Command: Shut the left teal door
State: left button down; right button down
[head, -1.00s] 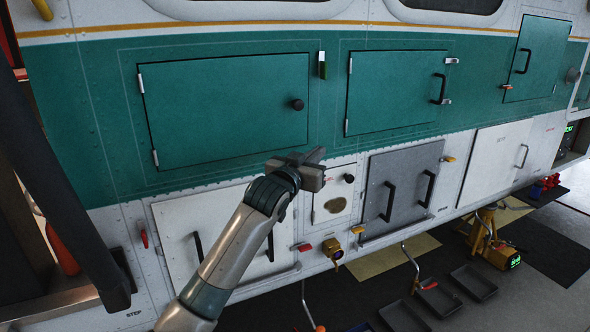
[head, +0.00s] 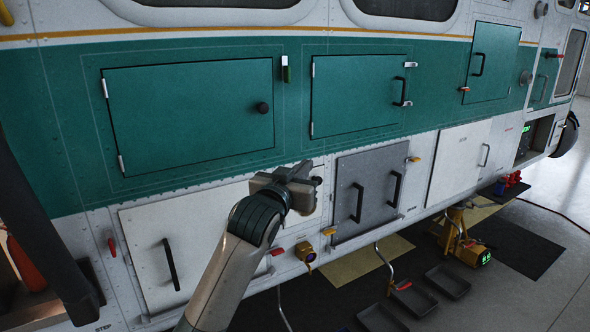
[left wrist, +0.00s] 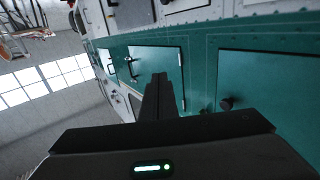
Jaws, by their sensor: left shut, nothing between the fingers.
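The left teal door (head: 190,115) is a wide panel with hinges on its left edge and a round black knob (head: 262,108) near its right edge. It looks flush or nearly flush with the teal side; I cannot tell whether a small gap is left. Part of it, with the knob, shows at the right in the left wrist view (left wrist: 272,80). My left gripper (head: 302,174) is shut and empty, below and right of the knob, apart from the door. Its closed fingers (left wrist: 160,78) point along the panel side in the wrist view. My right gripper is not in view.
Another teal door (head: 358,95) with a black handle is to the right. Below are a white panel (head: 150,262) and a grey door (head: 366,190). Trays (head: 448,282) and a yellow jack (head: 462,245) stand on the floor.

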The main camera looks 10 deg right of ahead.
pick_arm(q)
jog(key=shift+s+d+b, duration=0.15)
jog(key=shift+s+d, duration=0.05)
jog(key=shift+s, duration=0.45)
jog(key=shift+s+d+b, duration=0.15)
jog(key=shift+s+d, duration=0.05)
jog(key=shift+s, duration=0.4)
